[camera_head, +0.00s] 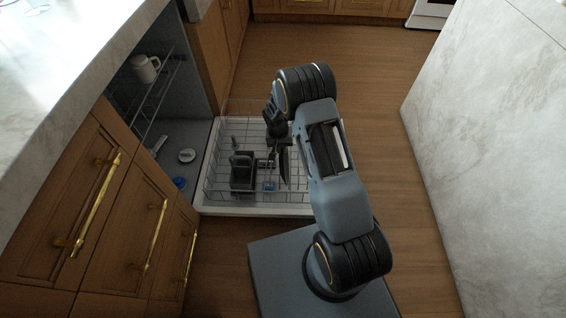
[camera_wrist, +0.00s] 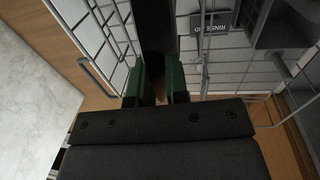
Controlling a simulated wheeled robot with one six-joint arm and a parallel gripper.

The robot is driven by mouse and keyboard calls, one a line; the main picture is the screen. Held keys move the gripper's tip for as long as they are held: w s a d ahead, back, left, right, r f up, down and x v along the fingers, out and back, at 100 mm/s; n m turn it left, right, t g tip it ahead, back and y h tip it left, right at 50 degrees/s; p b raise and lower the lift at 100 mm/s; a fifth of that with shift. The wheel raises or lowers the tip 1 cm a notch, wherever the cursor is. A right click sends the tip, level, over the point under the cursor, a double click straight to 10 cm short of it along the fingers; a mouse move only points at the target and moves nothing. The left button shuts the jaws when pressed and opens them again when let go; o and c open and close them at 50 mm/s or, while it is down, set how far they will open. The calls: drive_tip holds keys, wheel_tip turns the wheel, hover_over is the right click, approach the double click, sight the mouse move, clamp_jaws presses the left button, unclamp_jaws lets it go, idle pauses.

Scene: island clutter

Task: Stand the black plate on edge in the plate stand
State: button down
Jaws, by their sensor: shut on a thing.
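My gripper (camera_wrist: 158,72) points down over the pulled-out dishwasher rack, its green-padded fingers shut on the black plate (camera_wrist: 157,32). The plate shows edge-on as a dark strip between the fingers. In the head view my gripper (camera_head: 276,147) is above the rack's middle, and the plate (camera_head: 285,166) stands as a thin dark upright shape below it. I cannot tell whether the plate touches the rack wires. I cannot make out the plate stand in either view.
The white wire rack (camera_head: 222,140) holds a dark grey cutlery basket (camera_head: 242,172) left of my gripper. A white mug (camera_head: 145,68) sits on the upper rack. The marble counter (camera_head: 75,45) is at left, another marble block (camera_head: 490,110) at right.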

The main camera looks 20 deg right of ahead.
wheel_tip(320, 180, up, 16)
drive_tip(key=a+p, duration=0.1)
drive_tip(key=p, duration=0.9)
drive_tip(key=shift+w+a, duration=0.3)
drive_tip(key=shift+a, duration=0.05)
idle(0.6)
drive_tip(key=shift+f, duration=0.1)
drive_tip(key=shift+s, duration=0.1)
idle(0.6)
drive_tip(key=s+r+n+p, duration=0.1)
drive_tip(key=s+r+p, duration=0.2)
drive_tip(key=r+p, duration=0.3)
drive_tip(key=s+d+r+n+p, duration=0.1)
drive_tip(key=s+r+p, duration=0.2)
drive_tip(key=r+p, duration=0.3)
drive_tip(key=s+r+n+p, duration=0.1)
drive_tip(key=s+r+p, duration=0.2)
drive_tip(key=r+p, duration=0.4)
drive_tip(key=shift+d+n, duration=0.15)
drive_tip(key=shift+n, duration=0.15)
drive_tip(key=shift+s, duration=0.15)
idle(0.8)
